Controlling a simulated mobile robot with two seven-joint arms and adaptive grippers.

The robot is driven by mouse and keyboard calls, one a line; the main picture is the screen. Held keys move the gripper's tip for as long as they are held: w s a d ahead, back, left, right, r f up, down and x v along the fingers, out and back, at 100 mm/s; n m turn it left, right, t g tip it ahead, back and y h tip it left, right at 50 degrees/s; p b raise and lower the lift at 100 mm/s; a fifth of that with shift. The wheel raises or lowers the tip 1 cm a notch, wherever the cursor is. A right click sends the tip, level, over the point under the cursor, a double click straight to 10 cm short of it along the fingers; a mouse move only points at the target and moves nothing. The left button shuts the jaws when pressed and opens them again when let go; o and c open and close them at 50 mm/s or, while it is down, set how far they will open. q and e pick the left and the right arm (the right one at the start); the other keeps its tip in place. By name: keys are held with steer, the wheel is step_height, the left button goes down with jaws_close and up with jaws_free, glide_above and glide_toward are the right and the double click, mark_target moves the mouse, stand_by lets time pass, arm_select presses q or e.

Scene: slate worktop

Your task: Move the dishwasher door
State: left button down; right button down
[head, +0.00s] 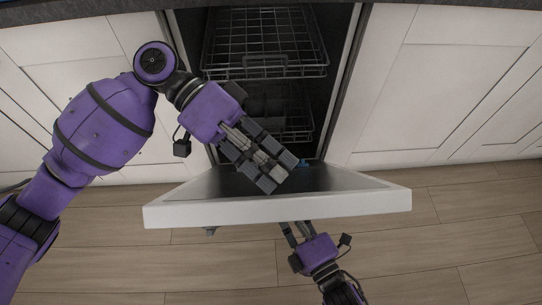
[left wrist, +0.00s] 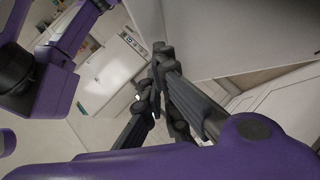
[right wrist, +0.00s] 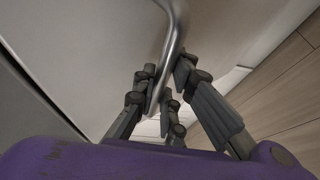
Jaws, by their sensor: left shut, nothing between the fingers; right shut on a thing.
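The dishwasher door (head: 170,215) is partly open, tilted out from the dishwasher (head: 265,85), with its white edge toward me. My left gripper (head: 277,174) is shut and empty, above the door's dark inner side; I cannot tell if it touches it. In the left wrist view its fingers (left wrist: 160,80) are close together. My right gripper (head: 291,229) is below the door's edge, on the outer side. In the right wrist view its fingers (right wrist: 165,92) are shut on the metal door handle (right wrist: 174,38). In the head view the door hides most of the handle.
Two wire racks, an upper one (head: 265,45) and a lower one (head: 290,120), are inside the dishwasher. White cabinets stand on the left (head: 60,60) and right (head: 440,80). The wooden floor (head: 470,230) is clear in front.

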mark_target(277, 197)
steer(key=shift+w, duration=0.1)
arm_select(q)
steer(key=shift+t, duration=0.3)
steer(key=s+f, duration=0.2)
steer(key=s, duration=0.1)
steer(key=shift+s+f, duration=0.1)
steer(key=shift+s, duration=0.1)
arm_select(e)
steer(key=shift+w+r, duration=0.1)
steer(key=shift+r, duration=0.05)
arm_select(q)
steer(key=shift+s+a+f, duration=0.1)
steer(key=shift+s+f, duration=0.05)
steer(key=shift+f, duration=0.05)
arm_select(e)
steer(key=shift+w+r, duration=0.15)
steer(key=c, duration=1.8)
jaws_free()
arm_select(q)
steer(key=shift+r, duration=0.1)
